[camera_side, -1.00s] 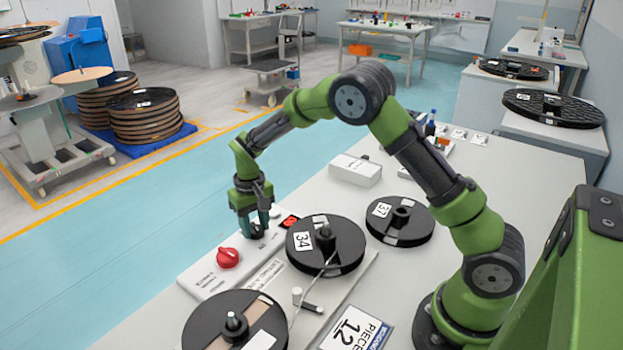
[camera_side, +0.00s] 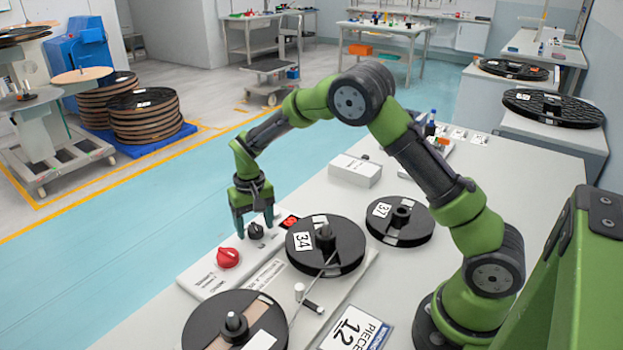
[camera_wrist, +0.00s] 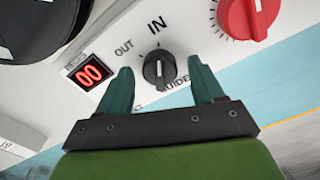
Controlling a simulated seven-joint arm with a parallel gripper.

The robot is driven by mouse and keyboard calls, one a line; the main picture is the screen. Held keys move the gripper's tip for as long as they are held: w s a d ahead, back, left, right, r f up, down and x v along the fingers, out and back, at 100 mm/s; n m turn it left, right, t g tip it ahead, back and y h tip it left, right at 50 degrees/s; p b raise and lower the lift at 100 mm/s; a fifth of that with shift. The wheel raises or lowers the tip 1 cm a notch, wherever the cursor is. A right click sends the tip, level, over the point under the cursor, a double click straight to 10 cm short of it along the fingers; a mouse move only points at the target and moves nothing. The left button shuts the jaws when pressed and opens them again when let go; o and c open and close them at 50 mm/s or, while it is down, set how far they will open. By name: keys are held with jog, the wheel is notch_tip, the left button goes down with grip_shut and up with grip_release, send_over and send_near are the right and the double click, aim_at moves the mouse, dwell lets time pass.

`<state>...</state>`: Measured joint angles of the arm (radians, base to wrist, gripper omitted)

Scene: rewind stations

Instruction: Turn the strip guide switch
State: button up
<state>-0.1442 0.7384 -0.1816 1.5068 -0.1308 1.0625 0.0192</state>
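The strip guide switch is a small black knob (camera_wrist: 159,70) on the light control panel, with OUT and IN printed beside it and the word GUIDE partly hidden. Its white mark points towards IN. It also shows in the side view (camera_side: 255,231). My gripper (camera_side: 254,222) is open and points down at the panel. In the wrist view, its two green fingers (camera_wrist: 160,66) stand on either side of the knob, with gaps. A white roller (camera_side: 300,291) on a dark arm stands beside the strip between the reels.
A red knob (camera_side: 228,258) sits close by on the same panel. A red display (camera_wrist: 89,73) reads 00. The reel marked 34 (camera_side: 345,260) is close on the other side. Another reel (camera_side: 200,325) lies nearer the camera, and reel 37 (camera_side: 410,235) farther right.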

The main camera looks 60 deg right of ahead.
aim_at(260, 231)
notch_tip(260, 231, up, 17)
dwell(0.7)
jog(key=s+a+r+t+y, duration=0.1)
jog(key=s+r+t, duration=0.1)
jog(key=s, duration=1)
jog(key=s+a+r+t+y, duration=0.1)
jog(key=s+t, duration=0.4)
jog(key=s, duration=0.8)
jog(key=shift+s+a+r, duration=0.15)
jog(key=shift+r, duration=0.7)
